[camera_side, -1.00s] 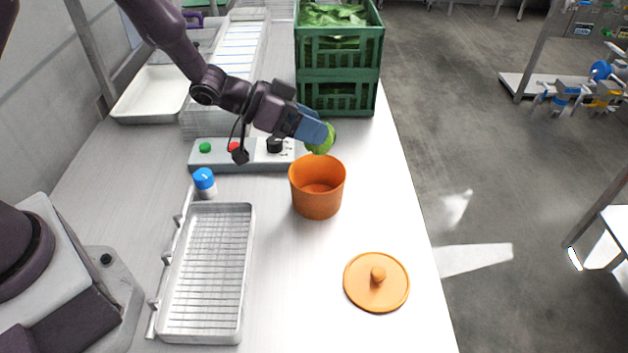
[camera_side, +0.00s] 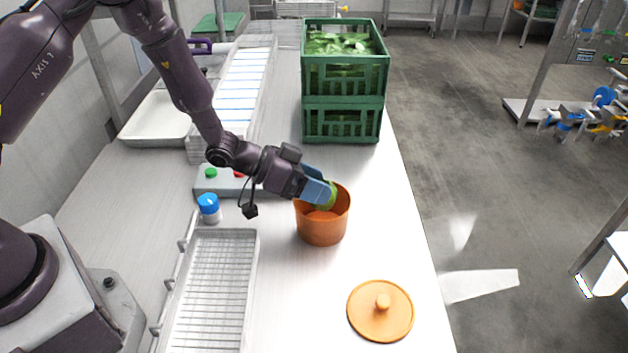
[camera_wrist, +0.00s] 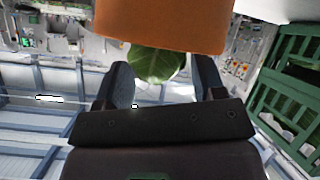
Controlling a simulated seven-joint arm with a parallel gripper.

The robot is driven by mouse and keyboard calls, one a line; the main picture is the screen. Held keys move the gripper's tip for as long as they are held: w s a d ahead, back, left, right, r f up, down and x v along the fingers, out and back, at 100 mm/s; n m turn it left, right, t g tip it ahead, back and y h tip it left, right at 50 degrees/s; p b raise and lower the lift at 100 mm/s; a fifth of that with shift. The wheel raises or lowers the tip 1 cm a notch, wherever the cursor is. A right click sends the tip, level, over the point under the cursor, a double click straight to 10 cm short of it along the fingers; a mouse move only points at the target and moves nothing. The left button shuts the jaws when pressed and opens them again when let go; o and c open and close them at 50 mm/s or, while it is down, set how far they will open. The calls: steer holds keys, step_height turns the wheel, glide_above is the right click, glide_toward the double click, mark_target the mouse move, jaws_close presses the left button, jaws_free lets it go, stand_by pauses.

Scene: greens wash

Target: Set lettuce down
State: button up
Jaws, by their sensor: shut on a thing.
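My gripper (camera_side: 326,192) is shut on a green lettuce (camera_side: 333,195) at the rim of the orange pot (camera_side: 322,228). The blue fingers reach in over the pot's back left rim, and the lettuce is partly hidden by them and by the pot. In the wrist view the lettuce (camera_wrist: 158,64) shows between the two fingers (camera_wrist: 165,85), with the orange pot (camera_wrist: 160,22) covering part of it. I cannot tell whether the lettuce touches the pot. The orange lid (camera_side: 381,311) with a knob lies flat on the table in front of the pot.
Stacked green crates (camera_side: 342,85) with leafy greens stand behind the pot. A wire-bottomed tray (camera_side: 213,290) lies to the left. A blue-capped jar (camera_side: 209,208) and a button panel (camera_side: 211,181) are left of my gripper. The table (camera_side: 300,310) is clear around the lid.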

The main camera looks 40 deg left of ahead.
steer(key=shift+f, duration=0.3)
steer(key=o, duration=0.7)
steer(key=shift+r, duration=0.3)
steer(key=v, duration=1.2)
steer(key=shift+a+r, duration=0.1)
steer(key=shift+r, duration=0.3)
steer(key=s+a+r+n+y, duration=0.1)
steer(key=a+r+y, duration=0.2)
steer(key=r+y, duration=0.3)
steer(key=s+a+r+n+y, duration=0.15)
steer(key=a+r+y, duration=0.25)
steer(key=r, duration=0.4)
steer(key=s+d+r+g, duration=0.1)
steer(key=s+r, duration=0.1)
steer(key=s, duration=0.3)
steer(key=s+d+r+n+g+h, duration=0.1)
steer(key=s+d, duration=0.1)
steer(key=s, duration=0.3)
steer(key=s+d+r+n+g, duration=0.1)
steer(key=s+d+r, duration=0.1)
steer(key=s, duration=0.3)
steer(key=shift+s+r, duration=0.35)
steer(key=shift+s, duration=0.05)
